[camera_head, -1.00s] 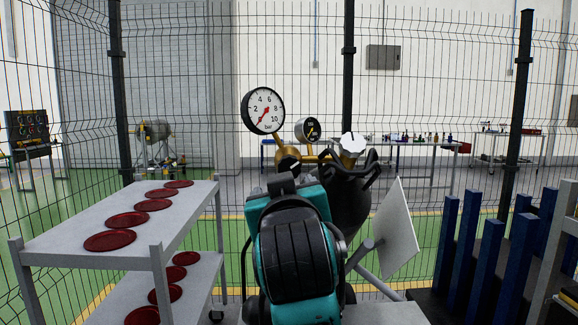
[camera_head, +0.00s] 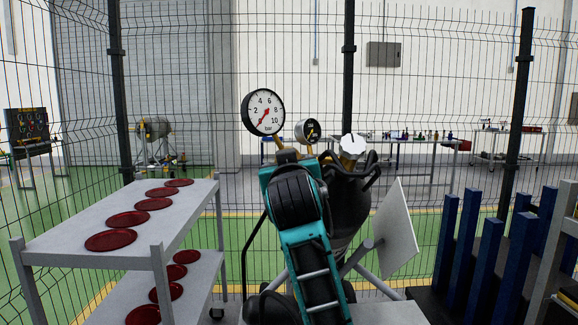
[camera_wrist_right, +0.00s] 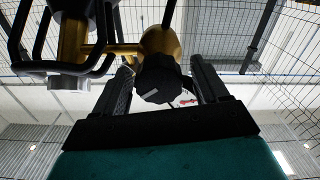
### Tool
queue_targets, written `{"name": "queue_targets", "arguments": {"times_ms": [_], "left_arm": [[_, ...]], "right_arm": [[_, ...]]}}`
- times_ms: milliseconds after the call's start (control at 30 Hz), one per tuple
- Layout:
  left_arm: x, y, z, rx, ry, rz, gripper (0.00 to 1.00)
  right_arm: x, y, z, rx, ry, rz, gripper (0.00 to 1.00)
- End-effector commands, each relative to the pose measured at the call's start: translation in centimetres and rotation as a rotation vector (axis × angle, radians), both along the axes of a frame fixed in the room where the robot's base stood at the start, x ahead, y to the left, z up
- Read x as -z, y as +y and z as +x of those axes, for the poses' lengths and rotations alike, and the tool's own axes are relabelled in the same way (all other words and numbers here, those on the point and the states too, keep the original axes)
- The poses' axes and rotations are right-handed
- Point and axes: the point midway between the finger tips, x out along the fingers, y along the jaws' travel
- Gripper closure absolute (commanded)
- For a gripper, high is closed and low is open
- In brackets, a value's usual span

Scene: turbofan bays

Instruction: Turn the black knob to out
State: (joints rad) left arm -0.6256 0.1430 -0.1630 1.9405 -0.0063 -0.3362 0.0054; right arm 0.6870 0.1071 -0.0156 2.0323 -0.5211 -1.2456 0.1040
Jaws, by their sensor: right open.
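The black knob (camera_wrist_right: 158,80) shows in the right wrist view, in front of a brass regulator body (camera_wrist_right: 160,42), with a pale line on its face. My open right gripper (camera_wrist_right: 161,68) has one finger on each side of the knob; I cannot tell whether either finger touches it. In the head view my teal and black right arm hides the knob, the gripper and most of the brass body. A large white gauge (camera_head: 263,112) and a small dark gauge (camera_head: 308,130) rise above the arm. My left gripper is not in view.
A dark gas cylinder (camera_head: 350,210) with a silver valve wheel (camera_head: 353,146) and black guard bars stands right of my arm. A white panel (camera_head: 396,228) is beside it. A grey shelf cart (camera_head: 75,230) with red discs is left; blue posts (camera_head: 487,262) are right. Wire fencing stands behind.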

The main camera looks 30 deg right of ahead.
Motion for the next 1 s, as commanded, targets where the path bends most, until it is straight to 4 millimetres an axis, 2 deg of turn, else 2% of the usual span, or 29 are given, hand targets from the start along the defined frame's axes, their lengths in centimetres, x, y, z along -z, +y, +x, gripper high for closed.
{"name": "queue_targets", "arguments": {"times_ms": [300,833,1000], "left_arm": [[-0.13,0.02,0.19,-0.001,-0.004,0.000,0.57],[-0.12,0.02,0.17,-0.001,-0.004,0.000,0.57],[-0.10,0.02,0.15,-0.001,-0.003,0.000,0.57]], "right_arm": [[0.01,-0.13,0.18,0.000,0.000,0.000,0.28],[0.03,-0.11,0.15,0.001,0.001,0.000,0.79],[0.03,-0.11,0.15,0.001,0.005,-0.006,0.80]]}}
